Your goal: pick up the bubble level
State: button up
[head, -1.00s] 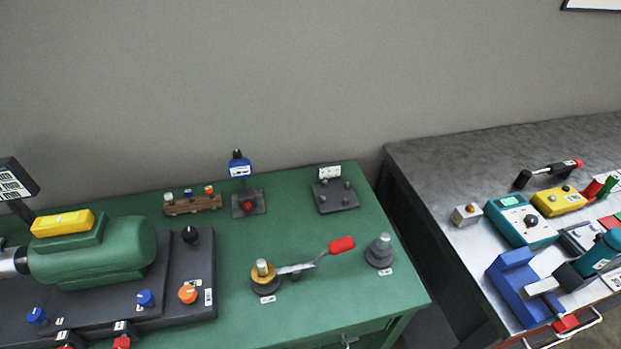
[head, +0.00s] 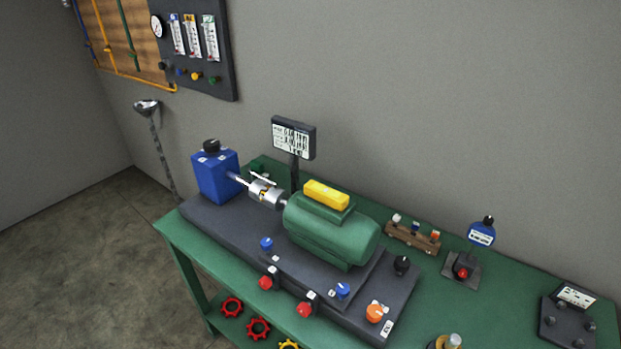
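A yellow bar (head: 326,194), which looks like the bubble level, lies flat on top of the green cylindrical machine body (head: 325,236). Its upper face and near side are in plain view. No vial can be made out at this size. The machine body sits on a dark base (head: 215,223) on the green table (head: 455,218). My gripper is not in this view.
A sign on a post (head: 293,137) rises just behind the machine. A blue box (head: 216,175) stands at its left end. Blue, red and orange knobs line the base's front. A wooden rack (head: 412,238) stands to the right. Floor (head: 90,270) is clear at left.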

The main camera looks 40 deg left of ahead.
aim_at(327, 195)
jog(key=u, duration=1.1)
